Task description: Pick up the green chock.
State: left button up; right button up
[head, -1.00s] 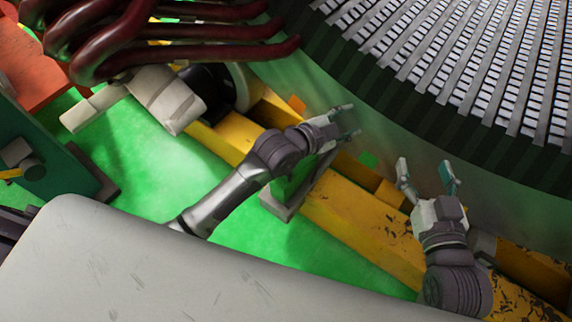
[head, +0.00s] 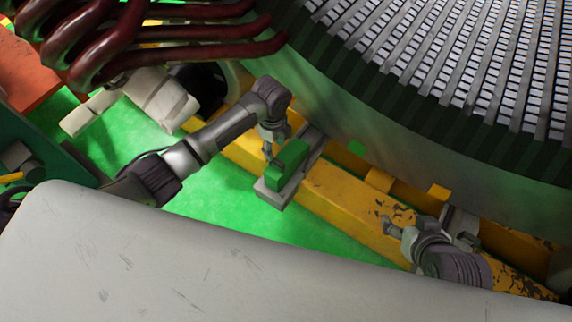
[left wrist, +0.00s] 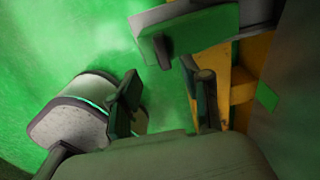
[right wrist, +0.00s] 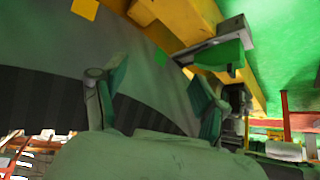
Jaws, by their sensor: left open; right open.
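The green chock (head: 288,161) is a block sitting on a grey plate (head: 272,193) that lies across the yellow beam. My left gripper (head: 272,148) is open and empty beside the chock's upper left side, fingers pointing down. In the left wrist view the chock (left wrist: 200,28) is at the top, past the open fingers (left wrist: 165,95); contact cannot be told. My right gripper (head: 388,226) is open and empty over the yellow beam, to the right of and apart from the chock. The right wrist view shows the chock (right wrist: 220,55) beyond its open fingers (right wrist: 155,90).
The yellow beam (head: 335,200) runs along the large round stator (head: 390,130). Dark red pipes (head: 150,40) hang at the upper left. Green floor (head: 225,195) is bare below the beam.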

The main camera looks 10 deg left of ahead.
aim_at(277, 161)
pick_arm(q)
notch_tip(277, 161, down, 4)
jog(key=shift+f+b, duration=0.1)
jog(key=shift+b, duration=0.55)
jog(key=shift+f, duration=0.25)
jog(key=f+b, duration=0.2)
jog(key=shift+d+f, duration=0.2)
jog(key=shift+f, duration=0.1)
notch_tip(277, 161, down, 2)
jog(key=shift+f+b, duration=0.15)
jog(key=shift+b, duration=0.35)
grip_shut()
pick_arm(e)
jog(key=w+a+r+t+y, duration=0.2)
jog(key=w+r+t, duration=0.2)
jog(key=r+t, duration=0.2)
jog(key=w+a+r+t+y, duration=0.1)
jog(key=w+r+t, duration=0.4)
jog(key=r, duration=0.5)
jog(key=shift+a+r+n+t+y, duration=0.2)
jog(key=shift+a+n+t+y, duration=0.15)
jog(key=shift+a+t, duration=0.4)
pick_arm(q)
jog(key=shift+w, duration=0.1)
pick_arm(e)
jog(key=shift+a, duration=0.15)
